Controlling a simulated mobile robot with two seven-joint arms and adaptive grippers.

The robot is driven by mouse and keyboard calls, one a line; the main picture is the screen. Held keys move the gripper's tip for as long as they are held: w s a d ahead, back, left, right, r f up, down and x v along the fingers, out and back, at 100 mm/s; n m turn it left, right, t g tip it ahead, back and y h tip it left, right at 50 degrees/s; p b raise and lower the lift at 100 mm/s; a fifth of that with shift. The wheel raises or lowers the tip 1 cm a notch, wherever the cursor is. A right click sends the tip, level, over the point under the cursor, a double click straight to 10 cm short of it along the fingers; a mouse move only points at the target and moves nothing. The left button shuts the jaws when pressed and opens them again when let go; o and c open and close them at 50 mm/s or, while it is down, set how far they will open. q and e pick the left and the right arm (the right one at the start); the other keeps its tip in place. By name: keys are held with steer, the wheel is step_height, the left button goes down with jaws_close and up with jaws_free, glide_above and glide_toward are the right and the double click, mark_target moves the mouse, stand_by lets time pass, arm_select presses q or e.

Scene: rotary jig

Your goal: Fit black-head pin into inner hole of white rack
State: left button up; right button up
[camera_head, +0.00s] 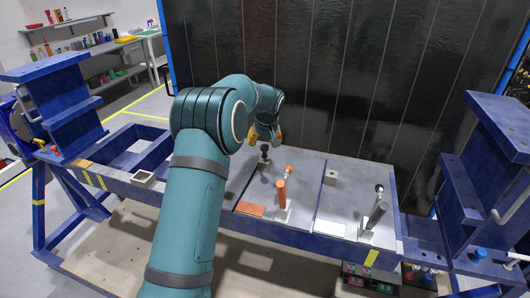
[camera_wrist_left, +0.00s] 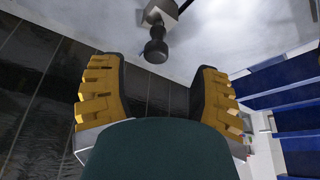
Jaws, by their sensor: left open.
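The black-head pin (camera_head: 265,150) stands upright in a small pale block (camera_head: 264,166) at the back left of the grey work plate. My left gripper (camera_head: 265,134) is open and empty just behind and above the pin's head. In the left wrist view the black head (camera_wrist_left: 156,47) and its block (camera_wrist_left: 163,10) lie ahead of the open yellow fingers (camera_wrist_left: 158,76), apart from them. Small pale blocks stand on the bench, one at the left (camera_head: 143,179) and one at the right (camera_head: 330,177). I cannot tell which is the white rack. The right gripper is not seen.
An orange pin (camera_head: 282,194) stands in a pale holder at mid-plate, with an orange pad (camera_head: 250,210) beside it. Blue uprights (camera_head: 55,105) flank the bench. A dark panel (camera_head: 330,80) stands behind.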

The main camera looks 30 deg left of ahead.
mark_target(265, 152)
arm_select(q)
steer(key=x, duration=0.3)
steer(key=shift+w+d, duration=0.1)
steer(key=shift+w, duration=0.05)
steer(key=shift+p+x, duration=0.45)
steer(key=shift+x, duration=2.2)
steer(key=shift+d, duration=0.15)
jaws_close()
